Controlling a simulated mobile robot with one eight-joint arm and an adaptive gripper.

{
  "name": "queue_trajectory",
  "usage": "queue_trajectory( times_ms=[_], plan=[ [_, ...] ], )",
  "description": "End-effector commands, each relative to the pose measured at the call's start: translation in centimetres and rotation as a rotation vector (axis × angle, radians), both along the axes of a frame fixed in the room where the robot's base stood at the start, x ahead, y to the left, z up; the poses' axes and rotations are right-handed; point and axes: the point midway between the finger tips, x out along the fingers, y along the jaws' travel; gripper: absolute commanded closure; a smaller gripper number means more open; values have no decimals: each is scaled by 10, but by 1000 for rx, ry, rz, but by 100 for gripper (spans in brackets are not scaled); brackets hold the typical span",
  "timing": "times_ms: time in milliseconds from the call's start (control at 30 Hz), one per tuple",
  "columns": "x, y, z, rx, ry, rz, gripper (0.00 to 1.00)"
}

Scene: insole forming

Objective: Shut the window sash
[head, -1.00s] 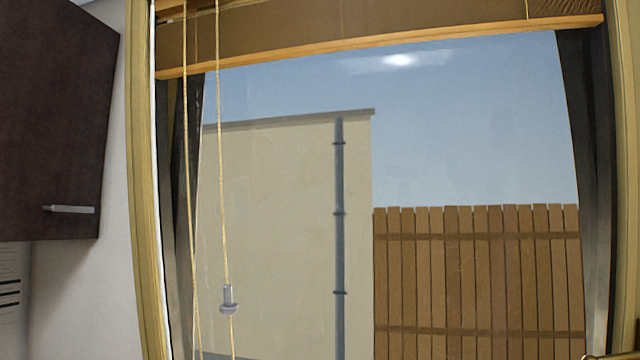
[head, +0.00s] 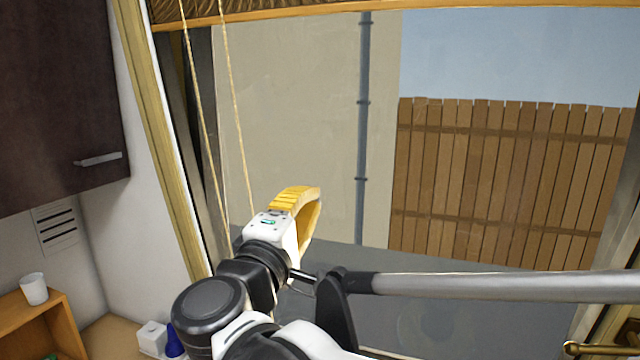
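The window (head: 470,60) fills the middle and right of the head view, with an outdoor wall and fence seen through it. A light wooden upright (head: 160,150) borders it on the left. A brass handle (head: 600,349) shows at the bottom right corner, cut off by the picture edge, beside a pale wooden part; I cannot tell how far the sash stands open. My gripper (head: 306,212), with yellow fingers, is raised in front of the window, left of the middle, well away from the handle. It is seen from behind, and its fingers overlap, so its opening is unclear.
Two blind cords (head: 240,120) hang just left of my gripper, below the raised blind (head: 350,20). A dark cabinet (head: 60,100) hangs at the left. A white cup (head: 34,289) stands on a wooden shelf unit (head: 30,315) at the lower left.

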Motion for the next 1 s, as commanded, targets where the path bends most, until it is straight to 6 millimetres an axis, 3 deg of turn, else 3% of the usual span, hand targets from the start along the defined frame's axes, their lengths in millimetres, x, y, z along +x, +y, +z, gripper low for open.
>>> queue_trajectory(
  times_ms=[300,500,700,1000],
  plan=[
    [64,-23,12,0,1,-6,100],
    [97,-34,17,0,2,-4,100],
    [112,-38,19,1,2,-3,100],
    [115,-38,19,1,2,-1,100]
  ],
)
